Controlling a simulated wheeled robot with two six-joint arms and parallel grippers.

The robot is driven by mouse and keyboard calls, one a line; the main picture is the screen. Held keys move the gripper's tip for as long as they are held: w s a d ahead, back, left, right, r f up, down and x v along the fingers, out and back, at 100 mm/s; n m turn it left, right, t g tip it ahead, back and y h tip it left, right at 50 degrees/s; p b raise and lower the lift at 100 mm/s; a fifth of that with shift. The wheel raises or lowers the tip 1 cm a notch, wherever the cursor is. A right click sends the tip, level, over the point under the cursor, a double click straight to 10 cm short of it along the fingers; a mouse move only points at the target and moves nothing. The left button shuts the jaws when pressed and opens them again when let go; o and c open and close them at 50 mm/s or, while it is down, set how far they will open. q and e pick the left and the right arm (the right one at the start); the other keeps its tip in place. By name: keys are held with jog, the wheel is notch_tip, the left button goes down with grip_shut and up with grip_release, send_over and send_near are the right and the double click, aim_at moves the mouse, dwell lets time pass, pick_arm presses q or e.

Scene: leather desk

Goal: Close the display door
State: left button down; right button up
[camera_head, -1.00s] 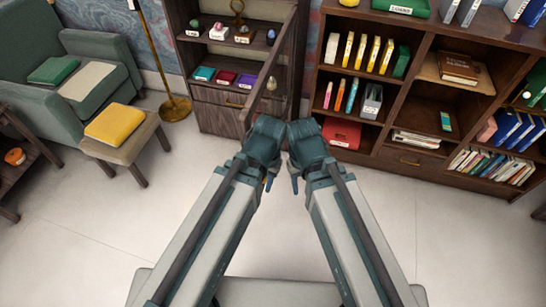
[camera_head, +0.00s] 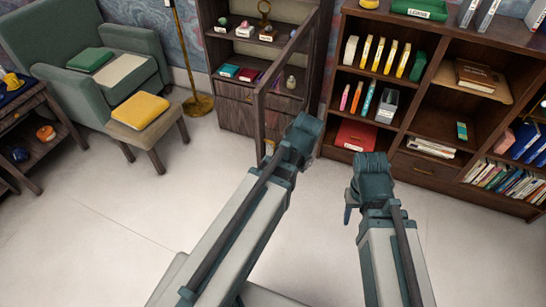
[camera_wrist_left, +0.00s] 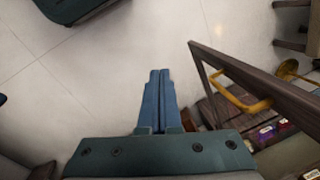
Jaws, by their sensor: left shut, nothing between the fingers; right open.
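The display cabinet (camera_head: 236,118) stands at the back with its door (camera_head: 286,50) swung open toward me. The door is a dark wooden frame with a clear pane. In the left wrist view the door frame (camera_wrist_left: 222,62) runs along the right, with a gold handle (camera_wrist_left: 238,101) on it. My left gripper (camera_wrist_left: 158,74) is shut and empty, left of the handle and apart from it in that picture. In the head view my left wrist is just right of the door's lower part, and its fingers are hidden. My right gripper (camera_head: 348,214) is open and empty, over the floor farther right.
A dark bookshelf (camera_head: 425,165) with books and binders stands right of the cabinet. The pale floor between is clear.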

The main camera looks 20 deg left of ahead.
pick_arm(q)
jog(key=w+r+m+y, duration=0.5)
jog(key=w+m+y, duration=0.2)
jog(key=m, duration=0.6)
jog(key=shift+w+d+r+m, duration=0.3)
jog(key=shift+w+d+m, duration=0.1)
jog(key=shift+w, duration=0.05)
pick_arm(e)
jog(key=shift+f, duration=0.35)
pick_arm(q)
jog(key=shift+f+b, duration=0.1)
jog(key=shift+b, duration=0.2)
pick_arm(e)
jog(key=shift+f, duration=0.1)
